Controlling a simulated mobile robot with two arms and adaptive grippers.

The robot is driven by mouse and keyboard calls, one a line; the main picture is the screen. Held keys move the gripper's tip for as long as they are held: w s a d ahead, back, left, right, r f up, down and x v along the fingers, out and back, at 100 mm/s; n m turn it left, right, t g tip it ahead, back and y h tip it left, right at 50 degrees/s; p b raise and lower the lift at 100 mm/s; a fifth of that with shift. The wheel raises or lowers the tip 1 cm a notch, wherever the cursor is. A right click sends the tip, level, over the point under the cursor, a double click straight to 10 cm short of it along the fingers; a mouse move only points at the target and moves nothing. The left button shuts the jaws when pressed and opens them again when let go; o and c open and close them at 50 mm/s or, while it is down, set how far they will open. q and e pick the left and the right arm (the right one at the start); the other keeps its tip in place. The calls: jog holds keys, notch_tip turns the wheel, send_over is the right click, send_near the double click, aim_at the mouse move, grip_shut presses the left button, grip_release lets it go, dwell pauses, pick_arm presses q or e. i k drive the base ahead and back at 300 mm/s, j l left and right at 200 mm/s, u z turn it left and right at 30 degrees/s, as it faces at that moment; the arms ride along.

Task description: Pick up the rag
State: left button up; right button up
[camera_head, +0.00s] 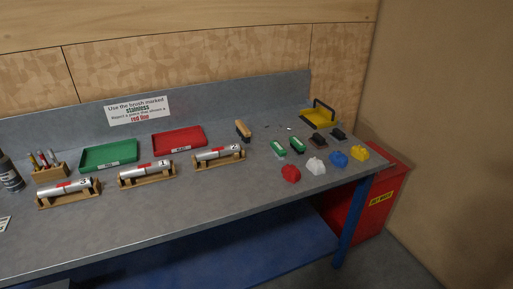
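Several small crumpled rags lie in a row along the right front part of the grey workbench (240,198). They are a red rag (291,174), a white rag (316,165), a blue rag (339,158) and a yellow rag (360,152) nearest the right end. The rags look apart from each other, with nothing on top of them. Neither of my grippers is in view.
Green-and-white blocks (297,145) and dark blocks sit behind the rags. A wooden brush (243,130), a yellow dustpan-like tray (320,118), green (108,156) and red (180,141) trays and metal cylinders on wooden cradles stand leftward and behind. A red bin (377,205) stands at right.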

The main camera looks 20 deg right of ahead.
aim_at(339, 159)
jog(key=z, duration=1.4)
